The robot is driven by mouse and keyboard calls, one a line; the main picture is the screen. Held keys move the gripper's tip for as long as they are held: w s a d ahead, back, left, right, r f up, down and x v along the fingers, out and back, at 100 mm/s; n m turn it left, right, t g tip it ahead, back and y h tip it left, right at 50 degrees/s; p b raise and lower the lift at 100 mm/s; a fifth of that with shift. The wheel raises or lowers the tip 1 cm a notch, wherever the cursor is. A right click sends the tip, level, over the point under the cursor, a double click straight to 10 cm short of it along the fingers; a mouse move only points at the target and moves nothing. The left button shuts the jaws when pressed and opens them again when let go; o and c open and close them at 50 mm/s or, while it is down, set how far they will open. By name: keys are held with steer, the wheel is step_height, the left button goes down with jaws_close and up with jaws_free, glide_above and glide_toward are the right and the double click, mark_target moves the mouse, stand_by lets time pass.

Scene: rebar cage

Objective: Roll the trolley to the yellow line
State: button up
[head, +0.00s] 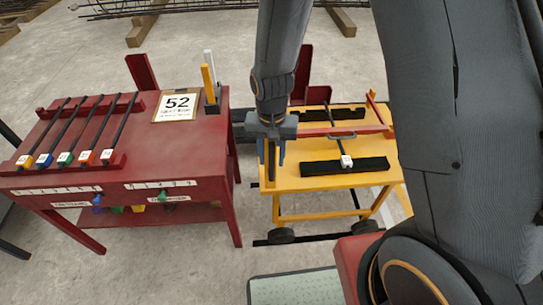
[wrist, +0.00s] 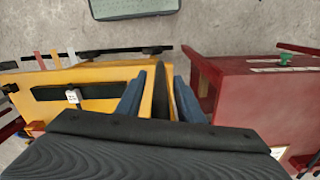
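The yellow trolley (head: 320,182) stands right of the red table, with black wheels (head: 282,236) low at its front. A dark rod with a white tag (head: 346,160) lies across its black supports, and the tag also shows in the wrist view (wrist: 73,96). My gripper (head: 272,160) points down at the trolley's left edge. In the wrist view its blue fingers (wrist: 160,98) are spread on either side of a dark upright bar (wrist: 161,85) by the yellow edge, with gaps visible.
The red table (head: 150,150) stands close left of the trolley, carrying several dark rods with coloured ends and a "52" sign (head: 177,107). A pale green mat (head: 295,288) lies in front on the floor. Rebar (head: 160,8) lies on timber at the back.

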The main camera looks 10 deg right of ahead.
steer(key=shift+f, duration=0.25)
jaws_close()
steer(key=shift+d, duration=0.1)
